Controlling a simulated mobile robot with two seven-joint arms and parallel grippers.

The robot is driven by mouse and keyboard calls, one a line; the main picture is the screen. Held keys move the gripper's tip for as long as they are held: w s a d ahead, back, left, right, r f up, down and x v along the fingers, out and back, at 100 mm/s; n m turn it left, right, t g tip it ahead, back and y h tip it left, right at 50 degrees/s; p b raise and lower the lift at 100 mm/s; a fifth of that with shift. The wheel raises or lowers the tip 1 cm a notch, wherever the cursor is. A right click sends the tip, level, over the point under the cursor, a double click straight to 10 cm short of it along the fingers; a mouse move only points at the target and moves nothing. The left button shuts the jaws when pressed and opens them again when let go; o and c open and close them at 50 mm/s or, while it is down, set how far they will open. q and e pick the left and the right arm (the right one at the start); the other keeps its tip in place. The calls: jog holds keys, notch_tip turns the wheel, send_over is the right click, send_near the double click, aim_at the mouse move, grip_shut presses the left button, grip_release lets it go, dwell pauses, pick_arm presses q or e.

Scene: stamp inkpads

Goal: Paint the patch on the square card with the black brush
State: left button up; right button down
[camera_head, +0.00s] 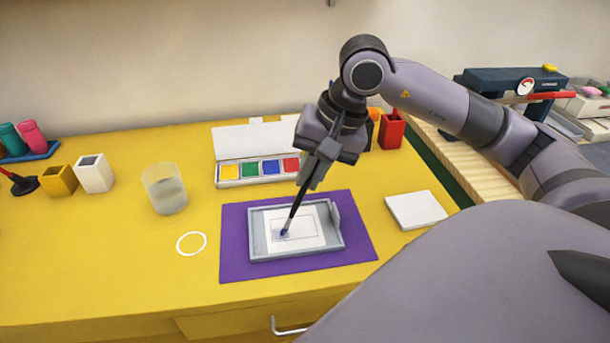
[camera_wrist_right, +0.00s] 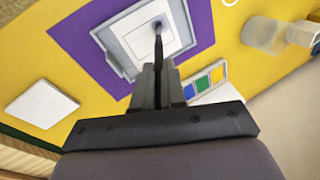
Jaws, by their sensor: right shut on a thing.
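My right gripper (camera_head: 311,172) is shut on the black brush (camera_head: 297,203). The brush is tilted, and its dark blue tip is at the card, over a small bluish smudge left of the middle. I cannot tell for sure that the tip touches. The white card (camera_head: 305,240) has a thin outlined patch and lies in a grey tray (camera_head: 258,236) on a purple mat (camera_head: 234,266). In the right wrist view the brush (camera_wrist_right: 158,45) reaches from the gripper (camera_wrist_right: 158,72) to the card (camera_wrist_right: 140,44). My left gripper is not in view.
A paint box (camera_head: 222,172) with yellow, green, blue and red pans stands behind the mat. A cup of water (camera_head: 166,190) and a white ring (camera_head: 191,243) are to the left. A white pad (camera_head: 416,210) lies right of the mat. A red block-shaped holder (camera_head: 392,130) stands behind.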

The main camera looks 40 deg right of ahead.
jog(key=shift+w+a, duration=0.1)
jog(key=shift+a, duration=0.05)
jog(key=shift+w+a+p, duration=0.45)
jog(key=shift+w+a, duration=0.05)
jog(key=shift+a, duration=0.3)
jog(key=shift+r, duration=0.4)
jog(key=shift+w+d+f, duration=0.1)
jog(key=shift+w+d, duration=0.25)
jog(key=shift+w, duration=0.25)
jog(key=shift+w+d, duration=0.35)
jog(key=shift+w, duration=0.2)
jog(key=shift+f+b, duration=0.35)
dwell(0.3)
